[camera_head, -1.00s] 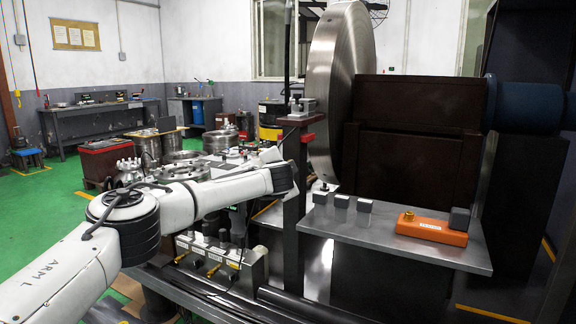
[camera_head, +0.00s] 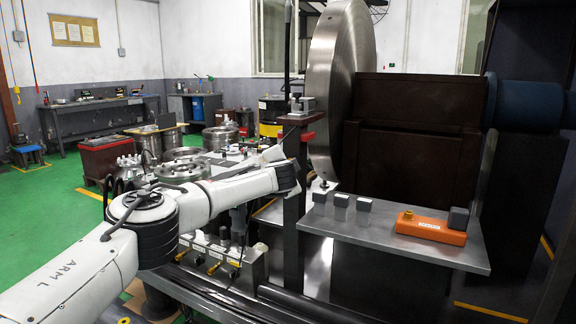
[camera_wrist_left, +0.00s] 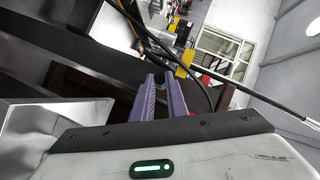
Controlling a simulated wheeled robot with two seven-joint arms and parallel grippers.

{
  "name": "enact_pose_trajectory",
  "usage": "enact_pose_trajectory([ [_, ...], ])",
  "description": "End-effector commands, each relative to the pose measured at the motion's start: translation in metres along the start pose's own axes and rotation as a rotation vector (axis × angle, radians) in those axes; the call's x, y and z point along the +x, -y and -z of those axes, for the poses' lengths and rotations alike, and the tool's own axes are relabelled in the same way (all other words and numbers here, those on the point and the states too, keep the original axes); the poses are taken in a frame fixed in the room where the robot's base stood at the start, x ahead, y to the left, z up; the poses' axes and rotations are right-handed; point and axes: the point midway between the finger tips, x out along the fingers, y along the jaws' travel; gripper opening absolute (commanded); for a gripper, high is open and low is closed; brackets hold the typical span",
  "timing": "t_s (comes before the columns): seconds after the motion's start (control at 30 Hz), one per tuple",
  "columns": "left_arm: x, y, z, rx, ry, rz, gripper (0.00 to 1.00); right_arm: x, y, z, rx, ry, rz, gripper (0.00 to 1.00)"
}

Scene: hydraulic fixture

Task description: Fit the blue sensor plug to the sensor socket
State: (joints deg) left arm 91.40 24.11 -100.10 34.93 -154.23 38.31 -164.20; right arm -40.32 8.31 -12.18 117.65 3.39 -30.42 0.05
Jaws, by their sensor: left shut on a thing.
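My left gripper (camera_wrist_left: 160,84) points away from the wrist camera, its two purple-grey fingers close together. A small bluish bit shows between the fingertips; it appears to be the blue sensor plug (camera_wrist_left: 160,87), mostly hidden by the fingers. I cannot make out which part is the sensor socket. My right gripper is not in view.
A metal shelf (camera_head: 385,244) at right carries several grey blocks and an orange box (camera_head: 431,229). A dark upright post (camera_head: 294,210) stands right of my wrist. A large steel disc (camera_head: 336,90) is behind it. Black cables (camera_wrist_left: 198,75) pass close beyond the fingertips.

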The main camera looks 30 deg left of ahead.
Motion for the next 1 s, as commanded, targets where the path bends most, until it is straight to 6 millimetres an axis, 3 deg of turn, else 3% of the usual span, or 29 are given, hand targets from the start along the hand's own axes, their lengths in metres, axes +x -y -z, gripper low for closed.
enact_pose_trajectory([
  [0.4,0.0011,0.0002,0.0016,0.000,-0.002,-0.001,0.00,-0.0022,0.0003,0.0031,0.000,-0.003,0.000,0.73],
  [0.43,0.0012,0.0001,0.0015,0.000,-0.001,-0.001,0.15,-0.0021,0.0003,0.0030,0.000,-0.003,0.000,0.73],
  [0.57,0.0012,0.0001,0.0013,0.000,-0.001,0.000,0.35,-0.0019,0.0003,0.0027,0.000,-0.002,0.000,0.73],
  [1.0,-0.0011,0.0008,0.0011,0.000,-0.001,0.000,0.35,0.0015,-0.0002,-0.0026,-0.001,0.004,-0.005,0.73],
])
